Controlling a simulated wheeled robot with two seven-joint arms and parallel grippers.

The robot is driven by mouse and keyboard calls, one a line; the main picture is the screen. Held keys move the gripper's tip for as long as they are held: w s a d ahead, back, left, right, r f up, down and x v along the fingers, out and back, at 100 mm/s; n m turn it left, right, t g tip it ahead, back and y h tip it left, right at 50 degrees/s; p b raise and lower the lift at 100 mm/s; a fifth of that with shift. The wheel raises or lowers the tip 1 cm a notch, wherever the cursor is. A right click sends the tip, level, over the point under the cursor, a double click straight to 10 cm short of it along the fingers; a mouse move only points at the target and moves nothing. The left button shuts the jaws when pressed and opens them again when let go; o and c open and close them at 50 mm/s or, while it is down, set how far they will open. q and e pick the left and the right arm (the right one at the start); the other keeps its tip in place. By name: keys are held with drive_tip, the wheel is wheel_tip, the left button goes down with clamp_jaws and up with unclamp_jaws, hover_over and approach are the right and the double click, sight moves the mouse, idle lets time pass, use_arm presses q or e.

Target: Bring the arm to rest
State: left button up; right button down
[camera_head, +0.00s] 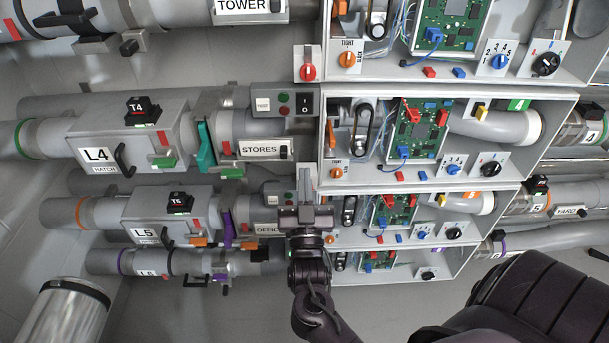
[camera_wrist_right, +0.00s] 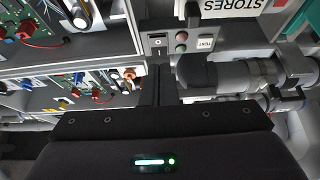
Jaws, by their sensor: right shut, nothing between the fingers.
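My right gripper (camera_head: 306,176) is in the middle of the head view, with its arm coming up from the bottom. Its fingers are together and hold nothing. They point up the picture, in front of the gap between the tubes at left and the open electronics boxes at right. I cannot tell whether the gripper touches anything. In the right wrist view, the shut fingers (camera_wrist_right: 155,84) show beyond the dark gripper body. My left gripper does not show in either view.
The STORES tube (camera_head: 232,150) and L4 hatch (camera_head: 96,154) are to the left. Open boxes with circuit boards, including the one with the red and blue parts (camera_head: 416,130), are to the right. A small panel with buttons (camera_head: 283,104) stands above the gripper. Bare floor shows below.

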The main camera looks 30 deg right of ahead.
idle(0.4)
drive_tip(key=w+a+f+n+g+y, duration=0.1)
drive_tip(key=a+f+n+g+y, duration=0.2)
drive_tip(key=f, duration=0.8)
drive_tip(key=a+f+n+y, duration=0.2)
drive_tip(key=f+y, duration=0.2)
drive_tip(key=f, duration=0.7)
drive_tip(key=s+a+f+n+g+y, duration=0.1)
drive_tip(key=s+f+g+y, duration=0.2)
drive_tip(key=f, duration=0.6)
drive_tip(key=s+a+f+n+g+y, duration=0.1)
drive_tip(key=s+a+f+g, duration=0.1)
drive_tip(key=s+f, duration=0.5)
drive_tip(key=s+d+f+g, duration=0.1)
drive_tip(key=s+f+g, duration=0.4)
drive_tip(key=s+f, duration=0.6)
drive_tip(key=s+d+f+n+g+y, duration=0.1)
drive_tip(key=s+f+g, duration=0.5)
drive_tip(key=s, duration=1.2)
wheel_tip(320, 180, down, 5)
drive_tip(key=shift+s+d+r+n, duration=0.1)
drive_tip(key=shift+s+d+n, duration=0.1)
drive_tip(key=shift+n, duration=0.1)
drive_tip(key=shift+s, duration=0.1)
